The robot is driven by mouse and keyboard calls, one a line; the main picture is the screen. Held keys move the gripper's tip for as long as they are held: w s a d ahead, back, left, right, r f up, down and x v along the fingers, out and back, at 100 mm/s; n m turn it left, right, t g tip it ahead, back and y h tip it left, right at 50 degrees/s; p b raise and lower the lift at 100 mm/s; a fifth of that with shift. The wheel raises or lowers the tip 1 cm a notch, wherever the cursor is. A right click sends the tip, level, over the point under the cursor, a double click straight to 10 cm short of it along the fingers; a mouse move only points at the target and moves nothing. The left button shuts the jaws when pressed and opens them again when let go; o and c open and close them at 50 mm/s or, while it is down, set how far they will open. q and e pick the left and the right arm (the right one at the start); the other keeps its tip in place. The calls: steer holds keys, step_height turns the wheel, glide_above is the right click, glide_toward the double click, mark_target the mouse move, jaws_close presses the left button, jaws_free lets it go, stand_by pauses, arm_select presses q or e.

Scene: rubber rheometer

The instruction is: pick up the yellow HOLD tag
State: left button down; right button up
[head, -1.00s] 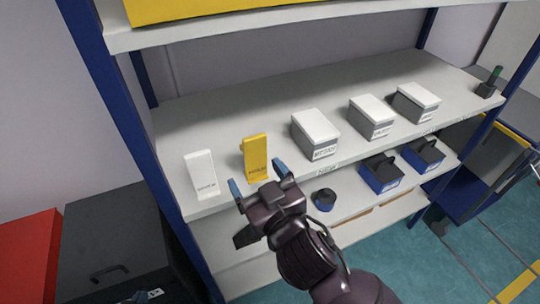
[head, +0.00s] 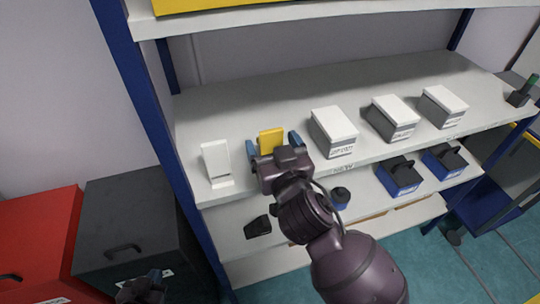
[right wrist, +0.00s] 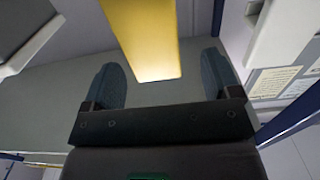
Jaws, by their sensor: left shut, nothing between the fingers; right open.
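The yellow HOLD tag (head: 270,140) stands upright near the front edge of the shelf. My right gripper (head: 274,144) is open in front of it, with one blue finger on either side of the tag. In the right wrist view the tag (right wrist: 145,40) shows between the two fingertips, with a gap on both sides. The gripper hides the tag's lower part in the head view. My left gripper (head: 142,288) is shut and empty at the bottom left, away from the shelf and partly cut off by the frame.
A white tag (head: 216,163) stands close to the left. A white-lidded box (head: 334,132) stands to the right, with more boxes beyond. The lower shelf holds a black piece (head: 258,227) and blue bins (head: 400,176). A blue post (head: 150,130) bounds the shelf's left.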

mark_target(272, 137)
steer(key=x, duration=0.3)
steer(key=shift+w+d+r, duration=0.15)
steer(key=shift+w+r, duration=0.05)
steer(key=shift+r, duration=0.1)
steer(key=shift+w+f, duration=0.1)
steer(key=shift+w, duration=0.55)
steer(key=c, duration=1.3)
